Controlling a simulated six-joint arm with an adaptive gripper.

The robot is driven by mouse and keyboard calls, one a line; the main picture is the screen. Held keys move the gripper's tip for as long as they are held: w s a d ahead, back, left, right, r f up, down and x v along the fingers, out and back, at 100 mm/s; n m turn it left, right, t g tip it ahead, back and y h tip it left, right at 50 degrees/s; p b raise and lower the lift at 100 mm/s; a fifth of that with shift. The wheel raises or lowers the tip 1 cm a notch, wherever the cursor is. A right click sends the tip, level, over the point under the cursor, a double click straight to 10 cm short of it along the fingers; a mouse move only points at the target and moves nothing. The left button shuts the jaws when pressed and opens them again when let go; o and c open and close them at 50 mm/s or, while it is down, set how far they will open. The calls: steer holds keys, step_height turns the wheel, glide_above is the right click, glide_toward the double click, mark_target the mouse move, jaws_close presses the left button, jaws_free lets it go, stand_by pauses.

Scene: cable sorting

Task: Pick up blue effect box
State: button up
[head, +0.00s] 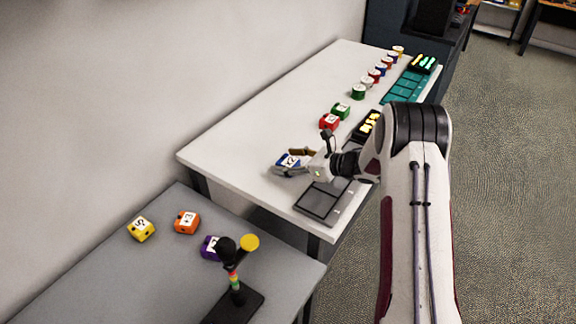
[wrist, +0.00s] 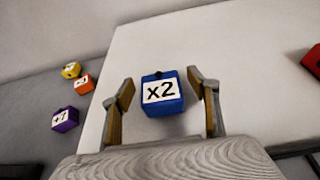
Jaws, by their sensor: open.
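The blue effect box (wrist: 162,107) with a white "x2" label sits on the white table, between the two spread fingers of my gripper (wrist: 162,100) in the wrist view. There is a gap between the box and each finger. In the head view the blue box (head: 284,161) shows partly, with my gripper's fingers (head: 288,161) on either side of it. My gripper is open and empty. I cannot tell its exact height over the table.
Red (head: 329,122) and green (head: 341,110) boxes stand farther back on the white table (head: 250,125). Several small coloured cylinders (head: 380,70) line up beyond them. A dark grey tray (head: 322,200) lies near the front edge. The grey table (head: 90,265) holds yellow (head: 141,229), orange (head: 187,222) and purple (head: 209,247) boxes.

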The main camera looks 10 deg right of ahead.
mark_target(288, 160)
steer(key=c, duration=1.3)
steer(key=shift+r, duration=0.1)
steer(key=shift+r, duration=4.95)
